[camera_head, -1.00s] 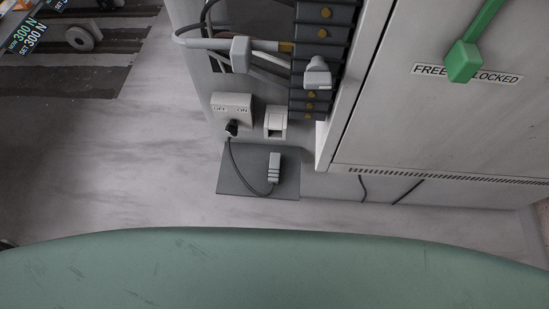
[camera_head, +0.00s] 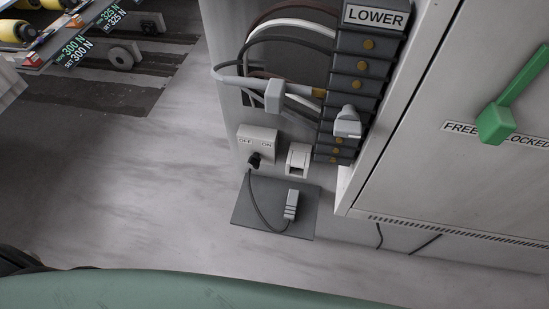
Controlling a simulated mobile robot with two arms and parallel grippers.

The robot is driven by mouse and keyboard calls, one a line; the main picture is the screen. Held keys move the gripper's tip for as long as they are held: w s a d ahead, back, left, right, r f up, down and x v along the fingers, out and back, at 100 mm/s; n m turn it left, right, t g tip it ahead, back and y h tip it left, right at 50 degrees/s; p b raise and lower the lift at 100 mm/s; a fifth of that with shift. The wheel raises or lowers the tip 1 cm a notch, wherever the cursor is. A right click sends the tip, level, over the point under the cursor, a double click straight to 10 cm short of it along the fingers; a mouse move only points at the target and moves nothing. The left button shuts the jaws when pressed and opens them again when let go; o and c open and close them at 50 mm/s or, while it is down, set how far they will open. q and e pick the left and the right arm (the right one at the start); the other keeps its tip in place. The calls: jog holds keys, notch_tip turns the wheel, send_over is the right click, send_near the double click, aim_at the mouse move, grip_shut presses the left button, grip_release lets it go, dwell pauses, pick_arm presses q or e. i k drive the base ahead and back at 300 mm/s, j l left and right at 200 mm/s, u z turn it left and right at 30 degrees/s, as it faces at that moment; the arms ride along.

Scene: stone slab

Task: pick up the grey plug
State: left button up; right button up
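A grey plug (camera_head: 291,204) lies on a dark grey mat (camera_head: 247,214) on the floor, in the lower middle of the head view. A dark cable runs from its lower end in a curve up to the black knob area below the OFF/ON box (camera_head: 257,138). Nothing holds the plug. Two other light grey plugs show above: one on a cable (camera_head: 272,95) and one at the dark connector strip (camera_head: 347,121). Neither of my grippers shows in this view.
A cabinet with a green handle (camera_head: 497,122) stands at the right. The strip marked LOWER (camera_head: 375,17) is beside it. A small white socket box (camera_head: 298,160) sits above the mat. My green body edge fills the bottom.

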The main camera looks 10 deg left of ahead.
aim_at(291, 209)
jog(key=k+j+z, duration=0.2)
jog(key=j, duration=0.15)
jog(key=k+j+z, duration=0.1)
jog(key=j+z, duration=0.15)
jog(key=k+j+z, duration=0.2)
jog(key=j, duration=0.25)
